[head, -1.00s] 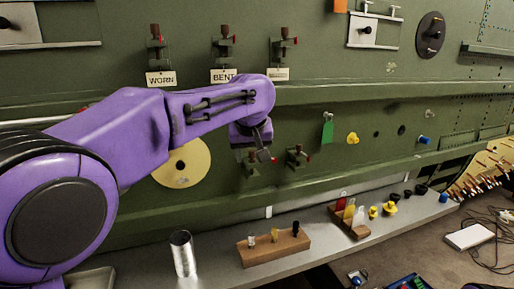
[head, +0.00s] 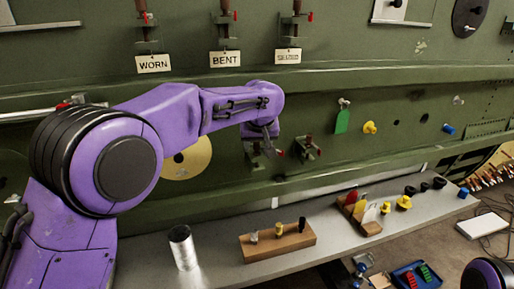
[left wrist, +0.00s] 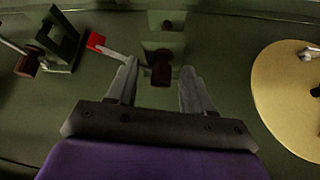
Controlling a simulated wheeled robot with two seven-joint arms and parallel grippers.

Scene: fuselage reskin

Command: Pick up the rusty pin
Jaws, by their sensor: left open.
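My left gripper (head: 268,148) is in front of the green panel, by the left one of two lower brackets. In the left wrist view its two grey fingers (left wrist: 158,88) are apart, pointing at the panel. A rusty brown cylinder (left wrist: 161,72) on a bracket shows between the fingertips, with no clear contact. It looks like the rusty pin, but I cannot tell for sure. A similar brown cylinder (left wrist: 27,63) sits on the other bracket at the left of that view. In the head view the gripper partly hides the near bracket (head: 254,160). My right gripper is out of view.
Brackets with brown pins hang above tags WORN (head: 153,63) and BENT (head: 225,58), and a third unreadable tag. A red-tipped lever (left wrist: 96,41) is beside the left finger. A wooden block (head: 262,245) and metal can (head: 183,246) stand on the shelf below.

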